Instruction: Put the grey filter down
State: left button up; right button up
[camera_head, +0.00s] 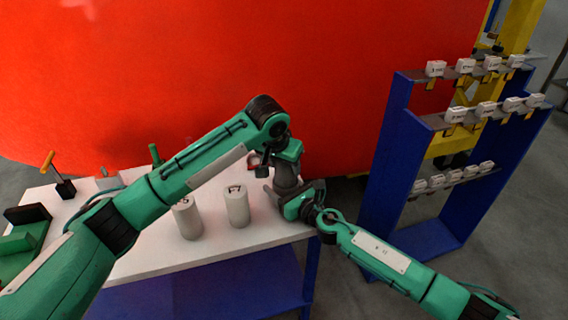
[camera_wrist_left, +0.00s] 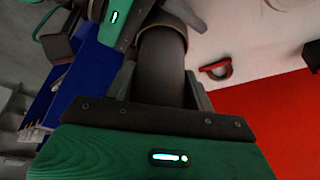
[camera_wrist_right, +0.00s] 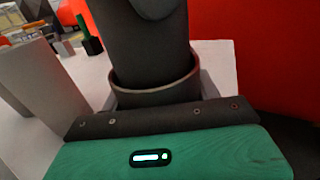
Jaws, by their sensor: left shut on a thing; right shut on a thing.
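The dark grey filter (camera_head: 286,181), a cylinder, is upright at the table's right end, between my two grippers. My left gripper (camera_head: 287,166) is shut on its upper part from above; its body fills the middle of the left wrist view (camera_wrist_left: 161,68). My right gripper (camera_head: 288,200) is shut lower down, around a dark collar (camera_wrist_right: 155,95) that encircles the cylinder in the right wrist view. I cannot tell whether the collar is a separate part. The filter's foot is hidden, so contact with the table is unclear.
Two pale grey labelled cylinders (camera_head: 237,207) (camera_head: 187,219) stand on the white table (camera_head: 160,255). A red clip-like piece (camera_wrist_left: 215,69) lies near the filter. The large red nosecone (camera_head: 250,60) curves behind. A blue rack (camera_head: 385,170) with labelled white blocks stands right.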

pick_arm(q)
jog(key=shift+f, duration=0.25)
jog(key=shift+f, duration=0.35)
jog(key=o, duration=1.1)
jog(key=shift+r, duration=0.1)
jog(key=shift+r, duration=0.4)
jog(key=v, duration=1.2)
jog(key=shift+r, duration=0.15)
pick_arm(e)
jog(key=o, duration=1.1)
